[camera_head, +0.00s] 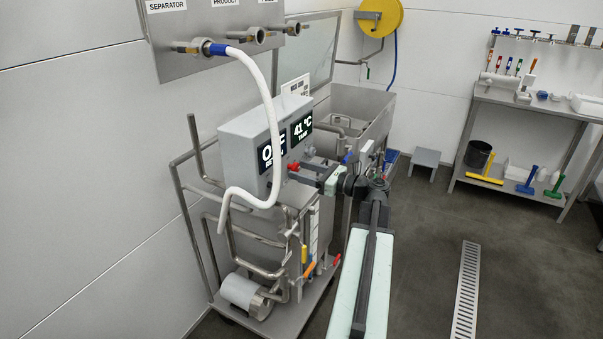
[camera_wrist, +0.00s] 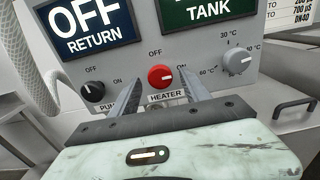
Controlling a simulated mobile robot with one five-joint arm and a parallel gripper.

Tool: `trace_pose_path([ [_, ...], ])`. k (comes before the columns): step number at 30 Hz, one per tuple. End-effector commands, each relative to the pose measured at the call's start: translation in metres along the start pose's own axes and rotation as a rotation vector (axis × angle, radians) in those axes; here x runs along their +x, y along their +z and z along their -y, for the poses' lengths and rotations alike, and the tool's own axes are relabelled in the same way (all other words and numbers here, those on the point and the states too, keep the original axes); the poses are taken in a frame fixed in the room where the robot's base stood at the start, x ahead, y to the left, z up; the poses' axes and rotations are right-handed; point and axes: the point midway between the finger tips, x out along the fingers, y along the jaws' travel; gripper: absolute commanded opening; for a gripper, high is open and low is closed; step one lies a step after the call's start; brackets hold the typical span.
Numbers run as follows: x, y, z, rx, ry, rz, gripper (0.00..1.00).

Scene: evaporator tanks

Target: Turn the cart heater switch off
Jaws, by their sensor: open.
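The heater switch is a red round knob (camera_wrist: 161,77) on the grey control box, above the HEATER label, with OFF marked above it and ON to its right. Its white pointer mark lies toward the right, on the ON side. My gripper (camera_wrist: 161,84) is open, with one finger to the left and one to the right of the knob, and contact cannot be told. In the head view, the red knob (camera_head: 293,167) shows on the box face (camera_head: 244,128), with my gripper (camera_head: 303,172) right at it.
A black pump knob (camera_wrist: 92,92) is left of the heater knob, and a grey temperature dial (camera_wrist: 237,60) is to the right. Displays above read OFF RETURN and TANK; the tank display (camera_head: 302,128) reads 41 °C. A white hose (camera_head: 268,100) hangs in front of the box.

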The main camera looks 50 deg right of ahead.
Motion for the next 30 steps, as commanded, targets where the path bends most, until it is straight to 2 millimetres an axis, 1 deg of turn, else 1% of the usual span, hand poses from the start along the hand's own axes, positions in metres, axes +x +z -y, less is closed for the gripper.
trace_pose_path([
  [6,0.000,0.000,0.001,0.000,-0.001,0.000,0.55],
  [8,0.000,0.000,0.001,0.000,-0.001,0.000,0.38],
  [9,0.000,0.000,0.001,0.000,-0.001,0.000,0.27],
  [11,0.000,0.000,0.001,0.000,-0.001,0.000,0.10],
  [12,-0.001,0.000,0.001,0.000,-0.001,0.000,0.00],
  [13,-0.001,0.000,0.001,0.000,-0.001,0.000,0.00],
  [14,-0.001,0.000,-0.016,0.000,-0.005,0.000,0.00],
  [15,-0.001,0.000,-0.007,-0.001,-0.003,0.000,0.00],
  [18,-0.002,0.000,-0.002,-0.008,0.001,-0.001,0.00],
  [23,-0.003,-0.001,0.000,-0.048,0.001,-0.002,0.00],
  [30,-0.003,-0.001,0.001,-0.198,0.000,-0.002,0.00],
])
